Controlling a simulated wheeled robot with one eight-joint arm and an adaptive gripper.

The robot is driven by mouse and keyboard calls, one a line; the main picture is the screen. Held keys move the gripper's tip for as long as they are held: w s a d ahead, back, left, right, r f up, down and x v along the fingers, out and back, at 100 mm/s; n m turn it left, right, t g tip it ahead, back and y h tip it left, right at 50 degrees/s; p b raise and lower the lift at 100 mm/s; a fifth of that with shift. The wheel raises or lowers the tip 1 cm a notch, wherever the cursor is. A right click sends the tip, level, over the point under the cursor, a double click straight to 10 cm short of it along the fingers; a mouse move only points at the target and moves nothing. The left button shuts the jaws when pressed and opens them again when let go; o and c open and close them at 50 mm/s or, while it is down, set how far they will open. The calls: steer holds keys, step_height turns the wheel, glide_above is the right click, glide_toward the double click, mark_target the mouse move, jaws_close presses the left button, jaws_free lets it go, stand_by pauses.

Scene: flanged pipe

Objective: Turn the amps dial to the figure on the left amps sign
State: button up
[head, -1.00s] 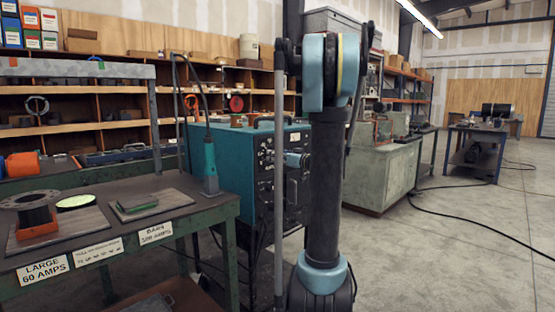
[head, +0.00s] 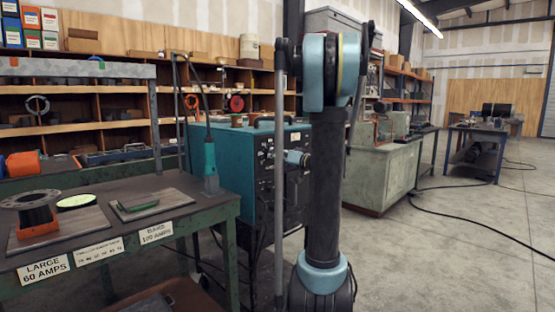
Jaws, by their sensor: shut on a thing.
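The left amps sign (head: 43,268) on the bench's front edge reads LARGE 60 AMPS. The right sign (head: 156,232) reads BARS, with a three-digit amps figure too small to be sure of. The teal welding machine (head: 222,160) stands behind the bench, with a dark control panel (head: 264,185) on its right side. My gripper (head: 284,156) is at the upper part of this panel, small and partly hidden by my arm. It is shut on the amps dial. The dial's pointer and scale cannot be read from here.
A grey-green cabinet (head: 378,175) stands to the right. A black cable (head: 470,228) lies on the otherwise open floor at right.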

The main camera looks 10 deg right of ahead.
steer(key=shift+w+d+m, duration=0.1)
steer(key=shift+m, duration=1.75)
steer(key=shift+w+d+m, duration=0.1)
steer(key=shift+m, duration=1.75)
steer(key=shift+s, duration=0.1)
steer(key=o, duration=1.1)
steer(key=shift+f, duration=0.1)
steer(key=shift+c, duration=0.2)
steer(key=v, duration=1.1)
steer(key=shift+s+d, duration=0.25)
steer(key=shift+s, duration=0.05)
